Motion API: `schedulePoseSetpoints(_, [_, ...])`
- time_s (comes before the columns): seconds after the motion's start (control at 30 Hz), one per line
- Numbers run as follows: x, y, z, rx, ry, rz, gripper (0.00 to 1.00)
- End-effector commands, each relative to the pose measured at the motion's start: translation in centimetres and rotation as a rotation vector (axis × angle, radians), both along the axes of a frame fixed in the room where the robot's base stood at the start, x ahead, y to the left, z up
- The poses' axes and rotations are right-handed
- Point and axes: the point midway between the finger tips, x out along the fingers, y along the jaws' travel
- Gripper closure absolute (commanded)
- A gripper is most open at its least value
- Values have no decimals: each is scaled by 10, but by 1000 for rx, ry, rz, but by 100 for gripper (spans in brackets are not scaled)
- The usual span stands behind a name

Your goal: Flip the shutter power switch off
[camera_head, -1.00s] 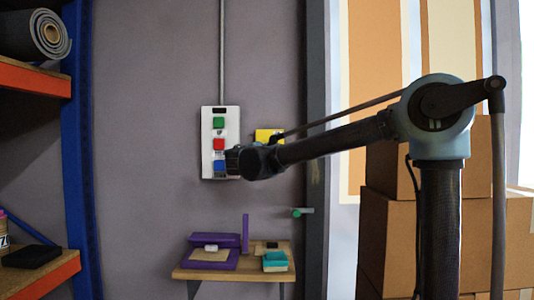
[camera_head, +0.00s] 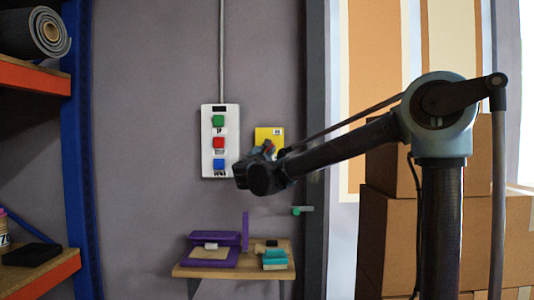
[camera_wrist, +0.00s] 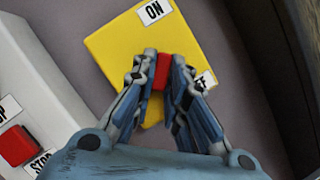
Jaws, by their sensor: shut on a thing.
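The yellow switch plate (camera_head: 273,134) is on the wall, right of the white button panel. In the wrist view the yellow plate (camera_wrist: 118,50) carries an ON label (camera_wrist: 154,12) at its top and a second label, partly hidden, showing "FF" (camera_wrist: 205,80) at its lower right. The red switch lever (camera_wrist: 161,72) sits between the two fingertips of my gripper (camera_wrist: 164,60), which is shut on it. In the head view my gripper (camera_head: 265,152) covers the lower part of the plate, and the lever's tilt cannot be told.
The white panel (camera_head: 206,140) with green, red and blue buttons is just left of my gripper. A wooden wall shelf (camera_head: 200,273) with purple and teal things is below. A dark door post (camera_head: 316,100) and stacked boxes (camera_head: 385,235) are to the right.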

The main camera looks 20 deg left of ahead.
Motion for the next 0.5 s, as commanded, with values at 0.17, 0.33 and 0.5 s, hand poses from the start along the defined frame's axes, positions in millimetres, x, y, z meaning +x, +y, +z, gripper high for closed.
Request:
schedulePoseSetpoints(0.17, [1, -3, -3, 0, 4, -4, 100])
schedulePoseSetpoints(0.33, [1, -3, -3, 0, 4, -4, 100])
schedulePoseSetpoints(0.5, [1, -2, -2, 0, 2, -4, 67])
